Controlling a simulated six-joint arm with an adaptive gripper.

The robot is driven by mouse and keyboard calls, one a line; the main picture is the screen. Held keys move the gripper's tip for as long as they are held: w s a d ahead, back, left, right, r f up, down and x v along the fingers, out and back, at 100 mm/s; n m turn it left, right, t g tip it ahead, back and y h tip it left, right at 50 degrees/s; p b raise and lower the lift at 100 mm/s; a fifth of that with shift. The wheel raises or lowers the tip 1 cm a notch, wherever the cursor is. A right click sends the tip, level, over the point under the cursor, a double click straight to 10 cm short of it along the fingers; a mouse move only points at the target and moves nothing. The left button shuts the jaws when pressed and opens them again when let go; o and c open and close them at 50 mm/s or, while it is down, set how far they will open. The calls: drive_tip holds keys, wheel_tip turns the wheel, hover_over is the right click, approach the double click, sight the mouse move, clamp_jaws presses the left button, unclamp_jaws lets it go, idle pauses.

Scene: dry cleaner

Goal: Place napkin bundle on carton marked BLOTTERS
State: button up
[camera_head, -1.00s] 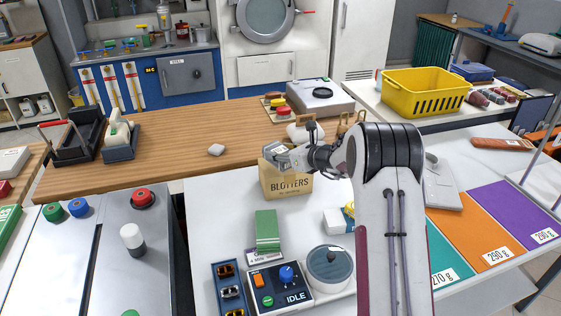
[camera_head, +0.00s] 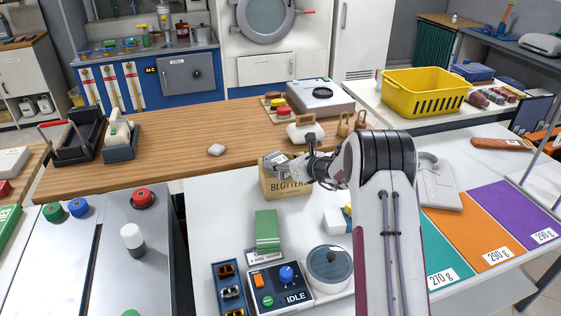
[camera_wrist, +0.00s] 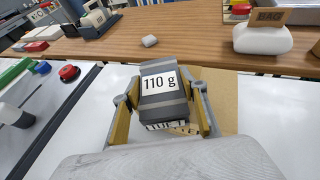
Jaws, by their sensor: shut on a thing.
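The napkin bundle (camera_wrist: 163,88) is a dark grey block with lighter bands and a white "110 g" label. My gripper (camera_wrist: 163,103) is shut on it, with one finger on each side. In the head view the bundle (camera_head: 273,158) is at the top of the brown carton marked BLOTTERS (camera_head: 287,188). My gripper (camera_head: 281,161) reaches in from the right there. In the wrist view part of the carton (camera_wrist: 222,93) shows behind and below the bundle. I cannot tell whether the bundle touches the carton's top.
A green stack (camera_head: 267,231) stands in front of the carton on the white table (camera_head: 215,215). A control box marked IDLE (camera_head: 280,286) and a round grey device (camera_head: 330,268) are nearer. A wooden counter (camera_head: 170,165) lies behind, with a small pale block (camera_head: 216,150).

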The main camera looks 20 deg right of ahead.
drive_tip(key=shift+f, duration=0.1)
drive_tip(key=o, duration=1.2)
drive_tip(key=shift+c, duration=0.2)
drive_tip(key=shift+s+d+r, duration=0.1)
drive_tip(key=shift+r, duration=0.1)
drive_tip(key=v, duration=1.1)
drive_tip(key=shift+s, duration=0.3)
drive_tip(key=shift+r, duration=0.15)
